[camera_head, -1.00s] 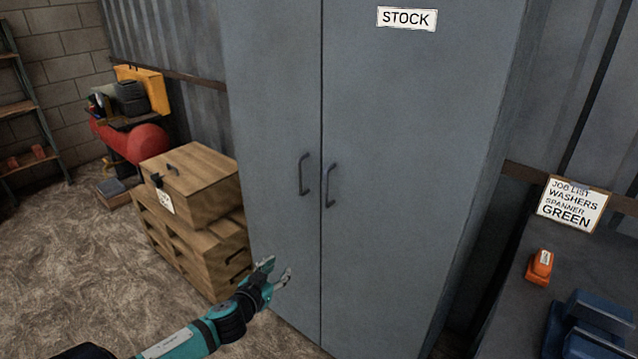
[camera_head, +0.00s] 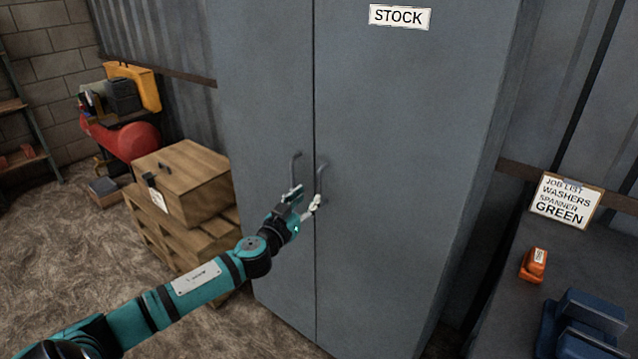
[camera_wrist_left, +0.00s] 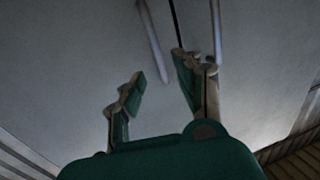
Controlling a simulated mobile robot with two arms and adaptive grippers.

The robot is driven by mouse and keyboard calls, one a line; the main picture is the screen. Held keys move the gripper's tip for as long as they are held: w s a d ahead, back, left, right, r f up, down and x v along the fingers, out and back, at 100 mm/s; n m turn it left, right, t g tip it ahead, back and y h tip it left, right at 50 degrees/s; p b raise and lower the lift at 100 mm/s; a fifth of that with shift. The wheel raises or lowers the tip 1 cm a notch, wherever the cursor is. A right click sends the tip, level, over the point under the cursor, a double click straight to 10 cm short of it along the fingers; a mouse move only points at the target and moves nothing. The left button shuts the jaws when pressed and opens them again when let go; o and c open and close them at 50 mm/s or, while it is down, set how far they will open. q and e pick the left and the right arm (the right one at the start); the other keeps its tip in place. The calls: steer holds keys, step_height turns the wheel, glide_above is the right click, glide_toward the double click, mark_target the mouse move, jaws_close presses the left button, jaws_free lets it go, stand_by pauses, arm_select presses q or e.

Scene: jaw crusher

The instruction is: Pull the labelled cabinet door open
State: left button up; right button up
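The tall grey cabinet has two shut doors, and the right door (camera_head: 400,130) carries a white STOCK label (camera_head: 400,16). Its dark bar handle (camera_head: 321,176) is beside the centre seam; the left door's handle (camera_head: 293,168) is on the other side. My left gripper (camera_head: 304,198) is open in front of the lower handle ends and covers part of them. In the left wrist view its fingers (camera_wrist_left: 159,68) are apart, with the left handle (camera_wrist_left: 151,38) above the gap and the right handle (camera_wrist_left: 217,30) beyond the right finger. Contact cannot be told. My right gripper is not in view.
A wooden crate (camera_head: 185,178) on pallets stands left of the cabinet, with a red compressor (camera_head: 128,140) behind. On the right, a dark bench (camera_head: 500,300) holds an orange item (camera_head: 533,265), blue items (camera_head: 590,320) and a job list sign (camera_head: 566,201). Floor at the lower left is clear.

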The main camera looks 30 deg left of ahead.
mark_target(318, 186)
arm_select(q)
steer(key=w, duration=0.7)
steer(key=shift+w+a+p, duration=0.2)
steer(key=shift+a+p, duration=0.1)
steer(key=shift+a, duration=0.1)
jaws_close()
